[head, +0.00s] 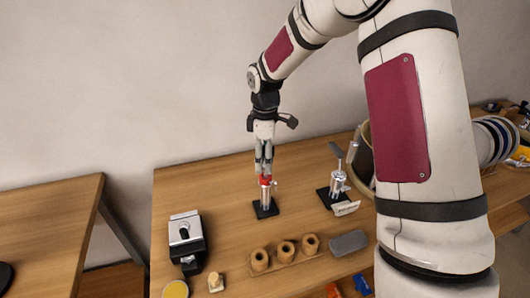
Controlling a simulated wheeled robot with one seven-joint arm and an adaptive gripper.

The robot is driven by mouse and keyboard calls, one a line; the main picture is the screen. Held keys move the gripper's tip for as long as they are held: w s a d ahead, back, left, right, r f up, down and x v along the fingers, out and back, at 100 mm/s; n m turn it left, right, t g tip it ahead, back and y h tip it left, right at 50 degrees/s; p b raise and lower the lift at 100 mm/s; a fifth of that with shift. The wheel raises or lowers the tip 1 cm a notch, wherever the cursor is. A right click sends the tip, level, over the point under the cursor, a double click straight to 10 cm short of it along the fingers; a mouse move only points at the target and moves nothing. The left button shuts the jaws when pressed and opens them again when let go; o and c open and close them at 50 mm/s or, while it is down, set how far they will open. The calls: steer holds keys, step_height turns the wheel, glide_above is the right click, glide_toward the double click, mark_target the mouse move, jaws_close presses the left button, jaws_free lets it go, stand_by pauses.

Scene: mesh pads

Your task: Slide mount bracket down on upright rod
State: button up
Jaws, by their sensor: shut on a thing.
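My gripper (264,172) points straight down in the head view, with its fingers closed around the top of a small red piece, which looks like the mount bracket (265,181). A small light knob or screw seems to stick out at its right. Directly below is a short, silvery upright rod (266,197) on a square black base (265,210). The red piece is at the rod's top. At this size I cannot tell whether it is around the rod or just above it.
Right of the base stands another metal fixture (338,184) on a black plate, with a light block before it. A wooden holder with three round cups (286,249), a grey pad (348,243) and a black-and-silver device (186,237) are nearer. The table's back left (200,185) is clear.

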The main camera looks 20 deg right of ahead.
mark_target(265, 179)
steer(key=shift+f+b, duration=0.5)
steer(key=shift+f, duration=2.25)
steer(key=o, duration=1.3)
steer(key=shift+o, duration=0.2)
step_height(265, 179, up, 11)
steer(key=shift+r, duration=0.45)
